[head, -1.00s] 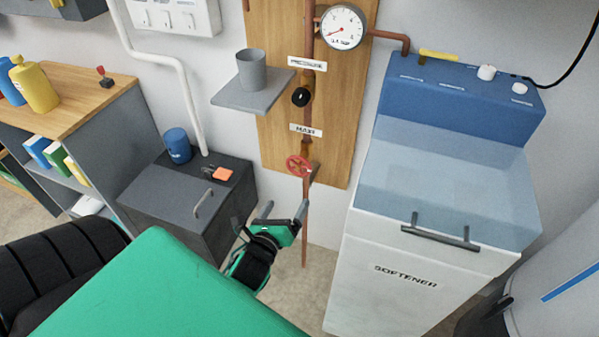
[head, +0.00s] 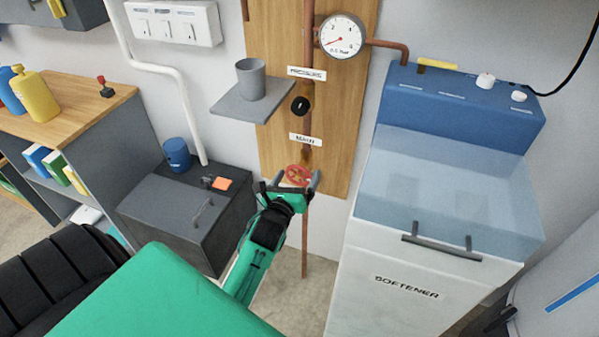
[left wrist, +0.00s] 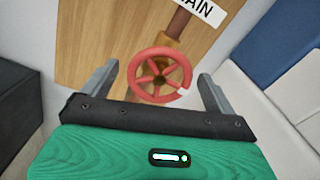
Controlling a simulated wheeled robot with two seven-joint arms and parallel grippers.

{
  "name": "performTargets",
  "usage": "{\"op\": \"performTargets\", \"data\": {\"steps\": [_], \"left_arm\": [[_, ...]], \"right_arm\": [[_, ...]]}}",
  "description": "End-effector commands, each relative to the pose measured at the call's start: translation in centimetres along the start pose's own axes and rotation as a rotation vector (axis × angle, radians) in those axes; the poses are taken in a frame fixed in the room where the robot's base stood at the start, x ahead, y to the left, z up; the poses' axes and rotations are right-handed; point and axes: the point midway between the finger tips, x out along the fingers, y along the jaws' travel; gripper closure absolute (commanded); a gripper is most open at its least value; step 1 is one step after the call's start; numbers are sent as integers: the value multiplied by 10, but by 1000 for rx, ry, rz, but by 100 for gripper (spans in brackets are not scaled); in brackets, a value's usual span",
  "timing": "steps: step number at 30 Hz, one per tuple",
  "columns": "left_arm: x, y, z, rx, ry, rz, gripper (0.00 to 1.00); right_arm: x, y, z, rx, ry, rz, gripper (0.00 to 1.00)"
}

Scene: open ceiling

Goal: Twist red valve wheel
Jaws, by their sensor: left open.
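The red valve wheel (head: 298,174) is a small spoked wheel on a copper pipe, below the MAIN label on a wooden wall board. In the left wrist view the wheel (left wrist: 159,76) shows between the two fingers, with a white mark on its lower right rim. My left gripper (head: 290,185) is open, its fingers on either side of the wheel in the picture. In the left wrist view the left gripper (left wrist: 158,85) has gaps between both fingers and the rim. I see no contact. My right gripper is not in view.
A white softener cabinet (head: 385,285) with a blue top stands to the right. A dark grey cabinet (head: 222,240) stands to the left. A grey shelf (head: 232,108) with a cup (head: 251,80) and a black knob (head: 300,106) are above the wheel. A pressure gauge (head: 341,36) is higher.

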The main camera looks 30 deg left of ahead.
Motion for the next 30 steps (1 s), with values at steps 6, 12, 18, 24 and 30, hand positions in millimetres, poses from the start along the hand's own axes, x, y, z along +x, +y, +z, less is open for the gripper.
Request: {"op": "performTargets", "data": {"steps": [6, 12, 18, 24, 30], "left_arm": [[20, 0, 0, 0, 0, 0, 9], [24, 0, 0, 0, 1, 0, 9], [24, 0, 0, 0, 1, 0, 13], [24, 0, 0, 0, 1, 0, 52], [24, 0, 0, -7, 1, 0, 53]], "right_arm": [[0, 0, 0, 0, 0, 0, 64], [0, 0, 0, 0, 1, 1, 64], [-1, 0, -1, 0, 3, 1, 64], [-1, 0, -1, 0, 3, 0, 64], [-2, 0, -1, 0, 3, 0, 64]]}}
